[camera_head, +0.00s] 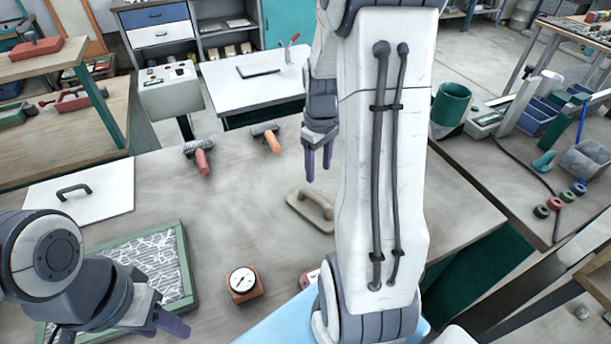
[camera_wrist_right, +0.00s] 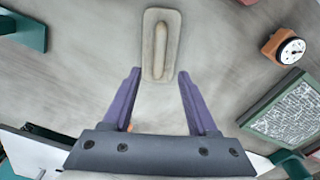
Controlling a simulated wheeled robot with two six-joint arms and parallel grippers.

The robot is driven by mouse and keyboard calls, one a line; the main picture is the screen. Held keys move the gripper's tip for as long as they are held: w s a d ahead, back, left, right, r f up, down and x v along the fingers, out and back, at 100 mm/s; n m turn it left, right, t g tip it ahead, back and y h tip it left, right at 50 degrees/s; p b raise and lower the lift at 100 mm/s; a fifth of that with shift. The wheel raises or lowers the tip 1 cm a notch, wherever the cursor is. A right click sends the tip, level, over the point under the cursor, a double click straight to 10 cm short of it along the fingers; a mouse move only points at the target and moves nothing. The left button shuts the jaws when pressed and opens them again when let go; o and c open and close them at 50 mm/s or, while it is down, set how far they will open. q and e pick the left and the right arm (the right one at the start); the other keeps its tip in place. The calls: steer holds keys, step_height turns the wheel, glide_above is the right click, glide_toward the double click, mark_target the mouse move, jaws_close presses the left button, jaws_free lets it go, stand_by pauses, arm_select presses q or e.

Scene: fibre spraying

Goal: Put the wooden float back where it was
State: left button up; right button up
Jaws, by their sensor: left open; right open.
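The wooden float (camera_head: 312,208), a beige board with a rounded handle on top, lies flat on the grey-brown bench, left of my right arm. My right gripper (camera_head: 318,163) is open and empty, above and behind the float in the head view. In the right wrist view the float (camera_wrist_right: 160,45) lies just beyond the two purple fingers, roughly centred between them and not gripped. My left gripper (camera_head: 150,325) is open at the lower left, near the green-framed panel, and partly hidden by its own wrist.
A green-framed panel with white fibre (camera_head: 150,262) lies at left, with a white board with a black handle (camera_head: 80,190) behind it. A gauge on a wooden block (camera_head: 243,284) stands in front of the float. Two rollers (camera_head: 200,158) (camera_head: 270,140) lie at the back edge.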

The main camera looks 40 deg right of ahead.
steer(key=s+a+r+n, duration=0.1)
steer(key=a+r, duration=0.1)
steer(key=a, duration=0.8)
steer(key=s+a+r+n, duration=0.1)
steer(key=a+r+n, duration=0.1)
steer(key=a, duration=0.7)
steer(key=s+a+r+n+y, duration=0.1)
steer(key=s+a+r+n, duration=0.1)
steer(key=s+a, duration=1)
steer(key=shift+s, duration=0.95)
